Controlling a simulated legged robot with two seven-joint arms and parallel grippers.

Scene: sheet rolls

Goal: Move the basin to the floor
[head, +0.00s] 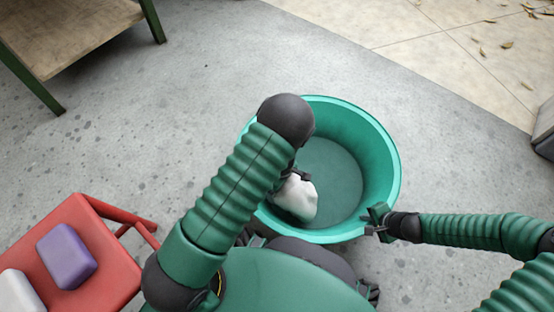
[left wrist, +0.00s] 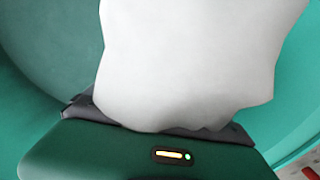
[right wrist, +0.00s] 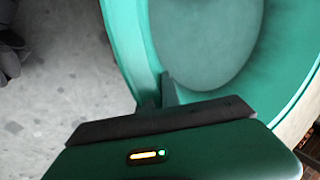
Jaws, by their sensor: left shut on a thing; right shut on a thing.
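The basin (head: 383,165) is a round green tub in the middle of the head view, in front of my body. Its wall also shows in the left wrist view (left wrist: 18,110) and the right wrist view (right wrist: 130,45). My right gripper (head: 375,220) is shut on the basin's right rim, with a finger over the wall. My left gripper (head: 293,174) is inside the basin's outline, shut on a white, soft-looking lump (head: 297,199). This lump fills much of the left wrist view (left wrist: 190,60). My left arm hides the basin's left side. I cannot tell whether the basin touches the floor.
A red stool (head: 110,250) at the lower left carries a purple block (head: 66,256) and a white block (head: 18,292). A wooden table with green legs (head: 70,30) stands at the upper left. Grey floor (head: 200,90) around the basin is clear.

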